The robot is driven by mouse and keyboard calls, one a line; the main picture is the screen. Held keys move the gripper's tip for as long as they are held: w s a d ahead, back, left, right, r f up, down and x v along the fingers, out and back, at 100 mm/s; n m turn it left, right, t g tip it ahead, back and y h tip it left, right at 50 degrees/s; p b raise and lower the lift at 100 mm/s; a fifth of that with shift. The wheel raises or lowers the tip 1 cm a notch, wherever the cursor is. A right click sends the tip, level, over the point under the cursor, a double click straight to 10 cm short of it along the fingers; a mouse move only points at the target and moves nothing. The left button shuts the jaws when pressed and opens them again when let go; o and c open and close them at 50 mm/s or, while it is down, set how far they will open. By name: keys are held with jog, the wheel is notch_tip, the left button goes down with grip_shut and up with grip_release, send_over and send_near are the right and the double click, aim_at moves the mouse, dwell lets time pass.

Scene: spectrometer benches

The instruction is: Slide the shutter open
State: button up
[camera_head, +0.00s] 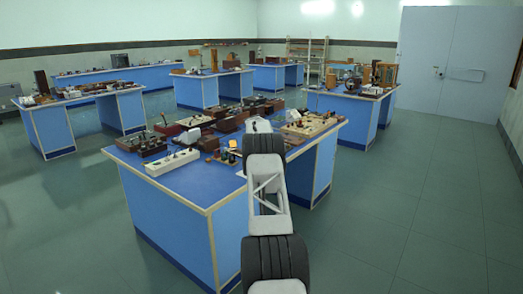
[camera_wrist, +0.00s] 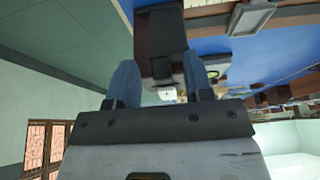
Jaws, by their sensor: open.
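My gripper (camera_wrist: 159,60) shows in the wrist view with its two blue fingers apart and nothing clearly held between them. A brown box with a dark grey front (camera_wrist: 160,28) lies beyond the fingertips, in line with the gap; I cannot tell whether they touch. No part can be surely named as the shutter in either view. In the head view my arm reaches over the near blue bench (camera_head: 185,189), and its links hide the fingers and part of the bench top.
The near bench carries a white block with knobs (camera_head: 172,162), a dark instrument box (camera_head: 141,144), a cream board (camera_head: 309,124) and several brown boxes. Its front top is clear. Other blue benches stand behind, and open floor (camera_head: 425,215) lies to the right.

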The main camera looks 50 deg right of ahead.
jog(key=shift+c, duration=0.2)
grip_shut()
jog(key=shift+s, duration=1.5)
jog(key=shift+o, duration=0.2)
grip_release()
jog(key=shift+r, duration=0.15)
